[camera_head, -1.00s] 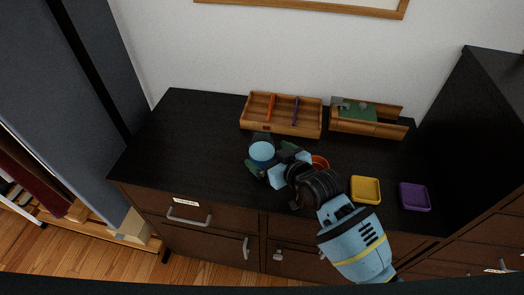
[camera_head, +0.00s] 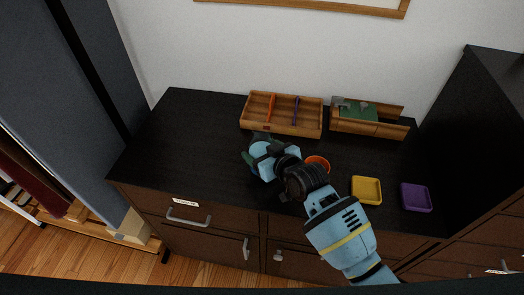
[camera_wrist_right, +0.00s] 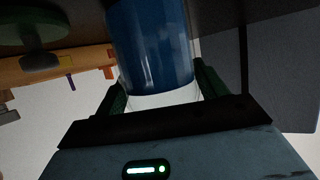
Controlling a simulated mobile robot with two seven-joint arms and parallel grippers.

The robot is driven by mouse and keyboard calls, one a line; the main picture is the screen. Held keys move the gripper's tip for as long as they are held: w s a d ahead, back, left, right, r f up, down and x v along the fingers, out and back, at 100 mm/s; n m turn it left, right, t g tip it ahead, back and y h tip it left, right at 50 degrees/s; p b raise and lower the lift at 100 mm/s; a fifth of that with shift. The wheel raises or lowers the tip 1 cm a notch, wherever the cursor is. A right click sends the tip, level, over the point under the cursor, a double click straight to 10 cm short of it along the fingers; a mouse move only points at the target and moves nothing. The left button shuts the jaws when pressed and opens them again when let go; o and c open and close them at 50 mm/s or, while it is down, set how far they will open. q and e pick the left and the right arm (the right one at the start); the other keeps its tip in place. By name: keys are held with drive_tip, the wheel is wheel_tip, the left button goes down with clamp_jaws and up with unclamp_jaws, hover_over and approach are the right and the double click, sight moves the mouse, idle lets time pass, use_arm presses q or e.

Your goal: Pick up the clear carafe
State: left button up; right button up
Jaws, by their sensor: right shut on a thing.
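The clear carafe (camera_wrist_right: 152,45), showing deep blue with a clear whitish band at its near end, stands between the green finger pads of my right gripper (camera_wrist_right: 160,92) in the right wrist view. The pads lie on both sides of it, and the gripper is shut on it. In the head view my right gripper (camera_head: 257,147) is over the black top of the dresser, just in front of the wooden tray, and hides nearly all of the carafe. I cannot tell whether the carafe touches the dresser top. My left gripper is in neither view.
A wooden tray (camera_head: 283,129) with orange and purple sticks stands behind my gripper. A wooden box (camera_head: 366,130) with a green item is to its right. An orange bowl (camera_head: 317,160), a yellow dish (camera_head: 366,182) and a purple dish (camera_head: 416,190) lie rightward. The dresser's left top (camera_head: 190,140) is clear.

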sight(262, 143)
drive_tip(key=shift+r, duration=0.1)
drive_tip(key=c, duration=0.4)
drive_tip(key=shift+o, duration=0.2)
drive_tip(key=shift+r, duration=0.1)
drive_tip(key=shift+r, duration=0.35)
drive_tip(key=r, duration=0.2)
drive_tip(key=shift+s+r, duration=0.4)
drive_tip(key=s+r, duration=0.1)
drive_tip(key=s, duration=1.4)
drive_tip(key=shift+r+p, duration=0.15)
drive_tip(key=shift+p, duration=0.2)
drive_tip(key=shift+s, duration=0.1)
